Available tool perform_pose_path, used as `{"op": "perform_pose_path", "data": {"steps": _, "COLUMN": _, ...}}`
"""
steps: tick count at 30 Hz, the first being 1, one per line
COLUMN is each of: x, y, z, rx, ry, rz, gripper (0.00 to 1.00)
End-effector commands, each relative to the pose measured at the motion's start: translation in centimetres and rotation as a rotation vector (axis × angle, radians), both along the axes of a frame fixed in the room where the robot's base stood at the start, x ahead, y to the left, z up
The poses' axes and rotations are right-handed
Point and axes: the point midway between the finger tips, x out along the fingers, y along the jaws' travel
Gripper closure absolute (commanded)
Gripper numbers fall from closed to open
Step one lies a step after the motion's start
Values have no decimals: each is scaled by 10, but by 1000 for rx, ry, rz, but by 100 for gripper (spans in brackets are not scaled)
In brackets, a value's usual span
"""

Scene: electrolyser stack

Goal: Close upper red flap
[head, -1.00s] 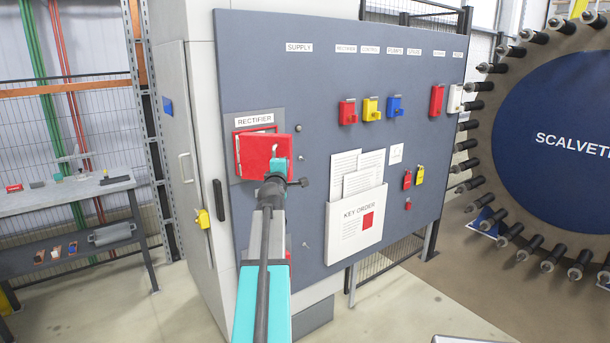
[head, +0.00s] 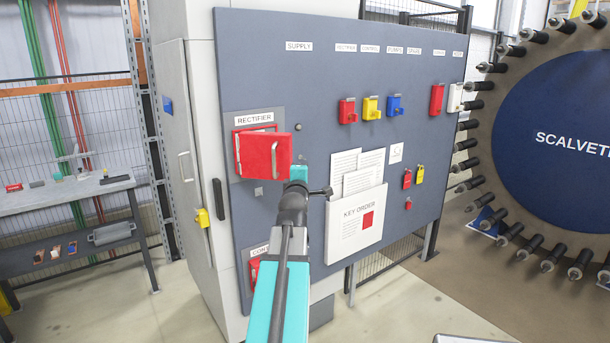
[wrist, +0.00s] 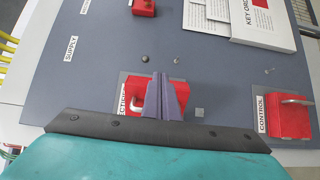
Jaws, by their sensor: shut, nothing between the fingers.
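The upper red flap (head: 265,156), under the RECTIFIER label, stands out from its red frame (head: 237,158) and looks partly open. It has a metal handle near its right edge. In the wrist view the red of the upper flap (wrist: 180,100) shows on both sides of the fingers, which hide its middle. My gripper (head: 298,174) is just right of the flap's lower right corner in the head view. Its fingers (wrist: 165,78) are together and empty in the wrist view. I cannot tell whether they touch the flap.
A lower red flap (wrist: 288,118) with a handle sits by the CONTROL label. The grey panel also carries a paper holder (head: 355,225), red, yellow and blue lock boxes (head: 371,108) and small padlocks (head: 407,179). A cabinet with a handle (head: 186,167) stands to the left.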

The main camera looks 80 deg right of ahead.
Motion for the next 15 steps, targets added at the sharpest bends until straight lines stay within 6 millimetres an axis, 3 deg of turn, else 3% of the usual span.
{"op": "perform_pose_path", "data": {"steps": 15, "x": -9, "y": 7, "z": 0, "rx": 0, "ry": 1, "rz": 2, "gripper": 100}}
